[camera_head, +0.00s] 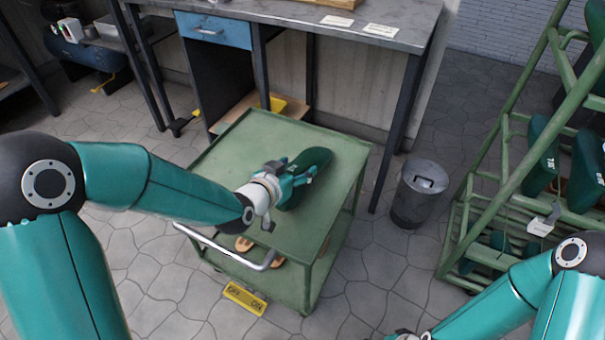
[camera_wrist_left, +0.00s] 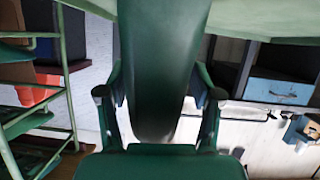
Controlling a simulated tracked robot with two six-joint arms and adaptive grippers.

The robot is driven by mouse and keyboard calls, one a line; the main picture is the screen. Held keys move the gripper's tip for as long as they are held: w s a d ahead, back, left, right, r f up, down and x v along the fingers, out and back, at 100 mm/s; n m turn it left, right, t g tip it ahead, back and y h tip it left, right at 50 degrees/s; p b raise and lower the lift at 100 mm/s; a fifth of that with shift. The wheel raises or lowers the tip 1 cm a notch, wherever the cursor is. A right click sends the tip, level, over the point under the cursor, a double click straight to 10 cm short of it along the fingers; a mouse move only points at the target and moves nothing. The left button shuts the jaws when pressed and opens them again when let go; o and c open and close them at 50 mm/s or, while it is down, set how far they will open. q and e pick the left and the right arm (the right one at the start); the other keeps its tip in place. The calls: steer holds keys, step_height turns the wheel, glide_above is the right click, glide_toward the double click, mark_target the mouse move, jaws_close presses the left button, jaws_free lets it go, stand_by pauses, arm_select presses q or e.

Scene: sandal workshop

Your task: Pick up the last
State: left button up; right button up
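A dark green shoe last (camera_head: 312,162) is over the top of a green cart (camera_head: 225,165), its far end pointing up and right in the head view. My left gripper (camera_head: 285,183) is at the near end of the last. In the left wrist view the last (camera_wrist_left: 162,60) runs between the two fingers of my left gripper (camera_wrist_left: 160,92), very close to both pads. Whether the pads press on it, I cannot tell. Only a bit of my right gripper (camera_head: 405,335) shows at the bottom edge; its fingers are not clear.
A workbench (camera_head: 300,18) with a blue drawer stands behind the cart. A metal bin (camera_head: 418,195) is right of the cart. A green rack (camera_head: 500,180) holding more lasts stands at the right. The cart top around the last is mostly clear.

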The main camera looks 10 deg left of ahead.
arm_select(q)
steer(key=c, duration=0.8)
steer(key=shift+c, duration=0.3)
steer(key=shift+r, duration=0.1)
